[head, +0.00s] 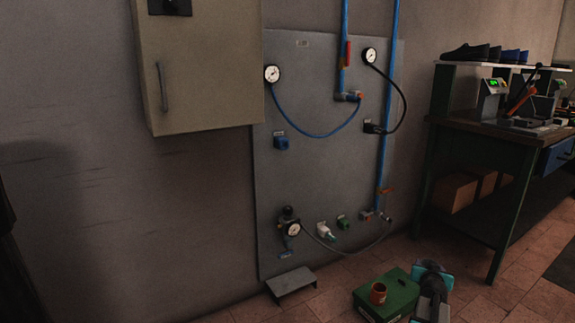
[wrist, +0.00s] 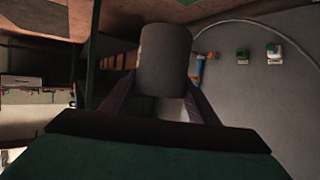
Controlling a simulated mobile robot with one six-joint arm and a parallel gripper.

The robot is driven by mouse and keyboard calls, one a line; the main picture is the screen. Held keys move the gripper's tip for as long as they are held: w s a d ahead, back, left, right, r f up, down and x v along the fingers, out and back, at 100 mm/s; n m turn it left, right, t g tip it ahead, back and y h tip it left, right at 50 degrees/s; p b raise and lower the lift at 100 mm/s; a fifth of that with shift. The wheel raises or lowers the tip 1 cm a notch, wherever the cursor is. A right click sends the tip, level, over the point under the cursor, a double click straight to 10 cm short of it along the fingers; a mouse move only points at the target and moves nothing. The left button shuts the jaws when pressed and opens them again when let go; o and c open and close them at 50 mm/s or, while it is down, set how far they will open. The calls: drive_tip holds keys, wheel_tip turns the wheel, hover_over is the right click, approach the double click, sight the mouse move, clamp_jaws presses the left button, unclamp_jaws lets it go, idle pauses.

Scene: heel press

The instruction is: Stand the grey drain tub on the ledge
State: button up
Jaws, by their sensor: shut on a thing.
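The grey drain tub (wrist: 165,58) is a plain grey cylinder in the middle of the wrist view. My gripper (wrist: 163,80) is shut on it, with one dark finger on each side. In the head view, part of my arm shows low at the right, beside the green box; I cannot make out the tub clearly there. The ledge (head: 291,281) is a small grey shelf at the foot of the grey panel, low in the head view. Its top is bare. It lies to the left of my arm, with the green box between them.
The grey panel (head: 325,175) carries gauges, hoses and valves above the ledge. A cabinet (head: 200,70) hangs upper left. A workbench (head: 475,126) stands right.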

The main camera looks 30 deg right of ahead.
drive_tip(key=w+a+r+n+t+y+p, duration=0.25)
drive_tip(key=w+a+r+p, duration=0.45)
drive_tip(key=w+a+r, duration=0.8)
drive_tip(key=w+a+r+n+t+y+p, duration=0.25)
drive_tip(key=w+a+r+p, duration=0.45)
drive_tip(key=w+a+r, duration=0.75)
drive_tip(key=a+r+n+y+p, duration=0.2)
drive_tip(key=a+r+p, duration=0.2)
drive_tip(key=a, duration=0.9)
drive_tip(key=w+a+r+n+y+p, duration=0.1)
drive_tip(key=a+r+p, duration=0.4)
drive_tip(key=a+r, duration=0.6)
drive_tip(key=a+r+n+y+p, duration=0.2)
drive_tip(key=a+r+p, duration=0.3)
drive_tip(key=a, duration=1.1)
wheel_tip(320, 180, up, 3)
drive_tip(key=shift+w+f+n+y, duration=0.15)
drive_tip(key=shift+n+y, duration=0.25)
